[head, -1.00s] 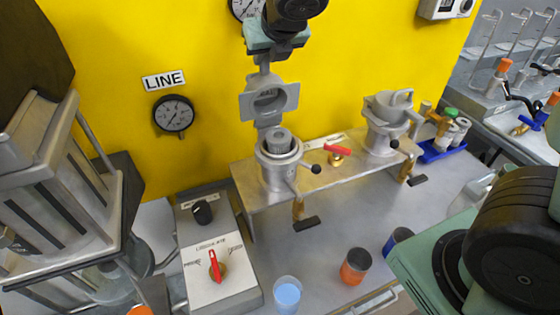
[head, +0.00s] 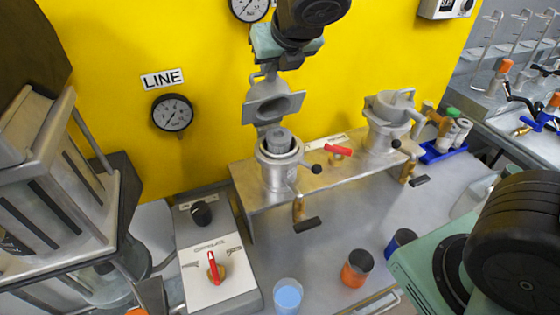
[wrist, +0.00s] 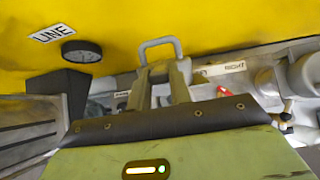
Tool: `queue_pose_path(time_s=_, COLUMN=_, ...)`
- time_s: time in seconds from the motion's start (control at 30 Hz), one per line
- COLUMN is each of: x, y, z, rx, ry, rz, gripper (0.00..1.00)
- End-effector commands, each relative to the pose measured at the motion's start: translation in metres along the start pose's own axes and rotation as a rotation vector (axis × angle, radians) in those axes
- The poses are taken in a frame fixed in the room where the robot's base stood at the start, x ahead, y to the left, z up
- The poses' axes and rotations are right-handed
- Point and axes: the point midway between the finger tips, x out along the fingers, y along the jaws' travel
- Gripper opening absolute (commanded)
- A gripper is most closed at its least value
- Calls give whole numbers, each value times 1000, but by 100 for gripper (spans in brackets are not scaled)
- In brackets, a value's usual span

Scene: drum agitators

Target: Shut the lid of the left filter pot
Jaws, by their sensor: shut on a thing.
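The left filter pot (head: 279,176) is a grey metal cup with its mouth uncovered and a ribbed grey insert showing inside. Its lid (head: 262,109) stands raised on the hinge behind the mouth, tilted somewhat forward over the pot. My gripper (head: 266,72) is at the top of the lid, shut on the lid's handle. In the wrist view the looped grey handle (wrist: 160,42) rises between and beyond my two fingers. The exact contact is partly hidden.
A red-handled valve (head: 338,150) sits between the pots on the stand (head: 335,178). A control box (head: 215,262) with a red knob is at front left. Cups of blue (head: 287,297) and orange (head: 355,268) stand in front. The yellow wall is close behind.

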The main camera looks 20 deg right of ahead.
Motion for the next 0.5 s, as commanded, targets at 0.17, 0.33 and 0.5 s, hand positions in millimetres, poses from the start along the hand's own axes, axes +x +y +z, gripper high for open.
queue_pose_path(time_s=0.17, x=-1, y=0, z=-4, rx=0, ry=-1, rz=0, gripper=11)
queue_pose_path(time_s=0.33, x=-6, y=0, z=-22, rx=-1, ry=-2, rz=0, gripper=11)
queue_pose_path(time_s=0.5, x=-13, y=0, z=-37, rx=0, ry=-1, rz=1, gripper=11)
